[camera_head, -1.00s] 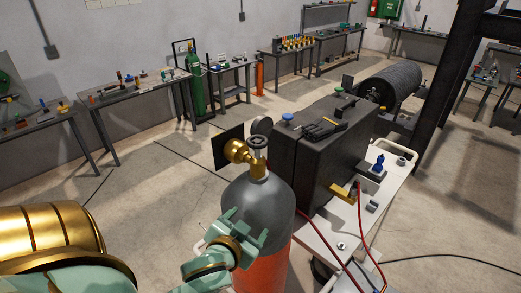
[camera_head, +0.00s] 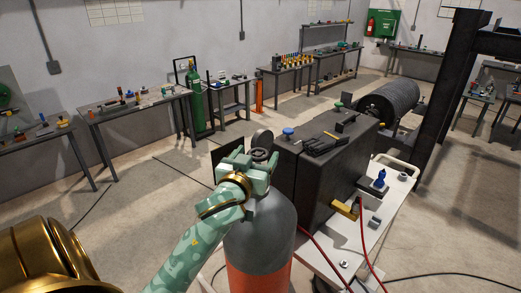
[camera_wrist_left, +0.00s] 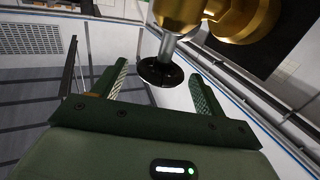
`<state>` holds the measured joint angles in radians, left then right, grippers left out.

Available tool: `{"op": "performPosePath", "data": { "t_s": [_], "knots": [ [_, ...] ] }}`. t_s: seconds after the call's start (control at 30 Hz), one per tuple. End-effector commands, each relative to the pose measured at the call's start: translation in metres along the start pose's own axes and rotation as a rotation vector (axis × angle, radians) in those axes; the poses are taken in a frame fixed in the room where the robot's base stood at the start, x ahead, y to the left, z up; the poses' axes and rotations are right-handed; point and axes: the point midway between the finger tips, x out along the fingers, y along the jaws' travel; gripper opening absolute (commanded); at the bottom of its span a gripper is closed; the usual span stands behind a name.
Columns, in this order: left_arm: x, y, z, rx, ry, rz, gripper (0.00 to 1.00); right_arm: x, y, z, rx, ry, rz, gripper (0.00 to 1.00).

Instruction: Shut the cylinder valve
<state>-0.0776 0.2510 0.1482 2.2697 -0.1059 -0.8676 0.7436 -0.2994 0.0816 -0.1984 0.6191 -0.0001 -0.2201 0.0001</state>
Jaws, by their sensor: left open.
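The gas cylinder (camera_head: 262,235), grey above and orange below, stands upright in the head view. Its dark round valve handwheel (camera_head: 260,154) shows at the top, partly behind my left gripper (camera_head: 256,163). The brass valve body is hidden there by the gripper. In the left wrist view the black handwheel (camera_wrist_left: 160,73) sits on a metal stem under the brass valve body (camera_wrist_left: 185,12). My left gripper is open, with one finger on each side of the handwheel in that picture and gaps beside it. I cannot tell whether they touch. My right gripper is not in view.
A large dark case (camera_head: 325,165) with tools on it stands right of the cylinder on a white cart (camera_head: 345,250). Red hoses (camera_head: 368,250) run down the cart. Workbenches (camera_head: 130,105) line the walls. The floor to the left is clear.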

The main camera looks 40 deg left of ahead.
Motion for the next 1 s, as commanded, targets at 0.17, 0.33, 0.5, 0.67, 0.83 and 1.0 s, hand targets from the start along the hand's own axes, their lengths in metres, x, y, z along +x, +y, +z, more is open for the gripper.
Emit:
{"op": "performPosePath", "data": {
  "t_s": [0.17,0.33,0.5,0.67,0.83,1.0],
  "knots": [
    [0.028,0.0,-0.001,0.002,0.0,0.0,0.72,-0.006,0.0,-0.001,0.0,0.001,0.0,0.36],
    [0.037,0.0,0.0,0.001,0.0,-0.001,0.72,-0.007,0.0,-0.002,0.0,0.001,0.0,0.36],
    [0.038,0.0,0.001,0.001,-0.001,0.0,0.72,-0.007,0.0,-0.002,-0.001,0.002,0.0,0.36],
    [0.038,0.0,0.001,0.001,-0.001,0.0,0.5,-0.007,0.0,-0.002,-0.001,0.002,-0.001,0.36],
    [0.038,0.0,0.001,0.001,-0.001,0.0,0.27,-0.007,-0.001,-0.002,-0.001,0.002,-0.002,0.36],
    [0.038,0.0,0.0,0.002,0.0,0.011,0.27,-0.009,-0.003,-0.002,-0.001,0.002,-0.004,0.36]
  ]
}}
